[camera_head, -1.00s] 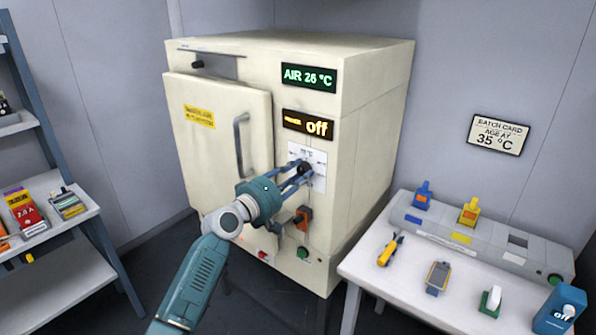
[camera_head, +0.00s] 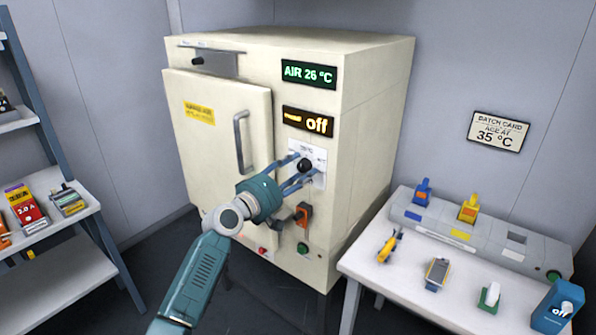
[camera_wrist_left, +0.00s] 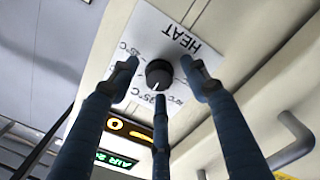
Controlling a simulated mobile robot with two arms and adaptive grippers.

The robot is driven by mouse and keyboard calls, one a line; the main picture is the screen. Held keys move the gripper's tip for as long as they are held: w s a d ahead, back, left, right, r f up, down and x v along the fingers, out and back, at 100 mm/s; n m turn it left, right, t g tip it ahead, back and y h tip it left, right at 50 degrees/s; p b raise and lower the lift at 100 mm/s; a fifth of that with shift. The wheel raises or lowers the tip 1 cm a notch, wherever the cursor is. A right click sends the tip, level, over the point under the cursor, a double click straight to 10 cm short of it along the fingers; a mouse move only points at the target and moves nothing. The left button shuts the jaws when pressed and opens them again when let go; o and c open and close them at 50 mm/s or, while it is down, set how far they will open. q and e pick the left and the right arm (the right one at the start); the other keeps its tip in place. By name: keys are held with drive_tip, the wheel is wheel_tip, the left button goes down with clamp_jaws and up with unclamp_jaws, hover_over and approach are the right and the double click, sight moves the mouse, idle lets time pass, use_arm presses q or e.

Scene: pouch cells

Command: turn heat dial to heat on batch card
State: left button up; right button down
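The heat dial (camera_head: 304,165) is a round black knob on a white plate on the cream oven's front. It also shows in the left wrist view (camera_wrist_left: 158,73), where its white mark points toward a label that appears to read 35 °C. My left gripper (camera_head: 303,174) is in front of the dial, its fingers spread around the knob with visible gaps. The batch card (camera_head: 498,133) on the right wall reads "AGE AT 35 °C". My right gripper is not in view.
The oven (camera_head: 365,120) shows AIR 26 °C on a green display (camera_head: 309,74) and "off" on an amber display (camera_head: 307,122). An orange switch (camera_head: 304,214) sits below the dial. A door handle (camera_head: 241,142) is to its left. A white table (camera_head: 400,285) with tools stands right.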

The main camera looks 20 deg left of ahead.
use_arm(q)
drive_tip(key=v, duration=1.2)
